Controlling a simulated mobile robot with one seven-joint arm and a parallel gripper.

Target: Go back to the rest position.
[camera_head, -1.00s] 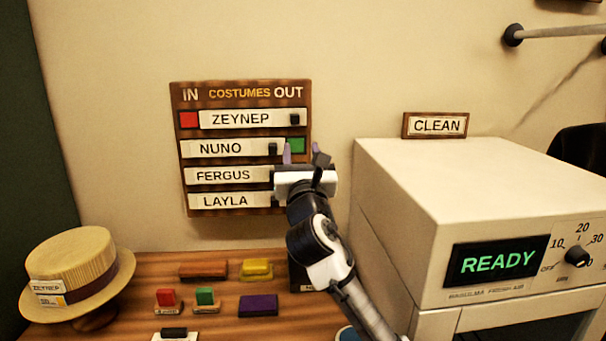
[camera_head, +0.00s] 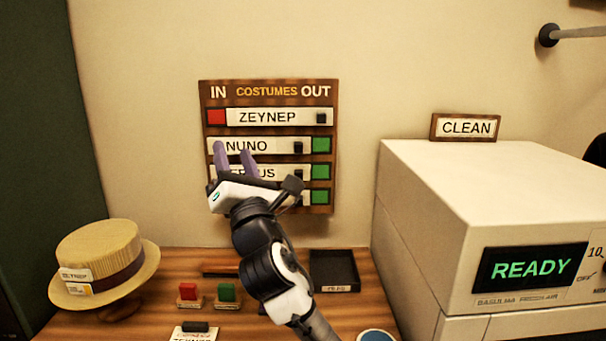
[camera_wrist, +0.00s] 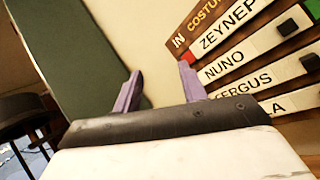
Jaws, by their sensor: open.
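My gripper (camera_head: 236,160) is open and empty, with its two purple fingers pointing up in front of the left part of the costumes board (camera_head: 267,131). It covers part of the FERGUS and LAYLA rows. In the wrist view my gripper (camera_wrist: 160,92) also shows open with nothing between the fingers, and the board (camera_wrist: 180,41) is at the right. On the board, ZEYNEP shows red at the left end, with its black knob at the right. NUNO, FERGUS and LAYLA show green at the right end.
A straw hat (camera_head: 98,250) sits on a stand at the left of the wooden table. Red (camera_head: 188,291) and green (camera_head: 227,292) stamps and a black tray (camera_head: 334,271) are near my arm.

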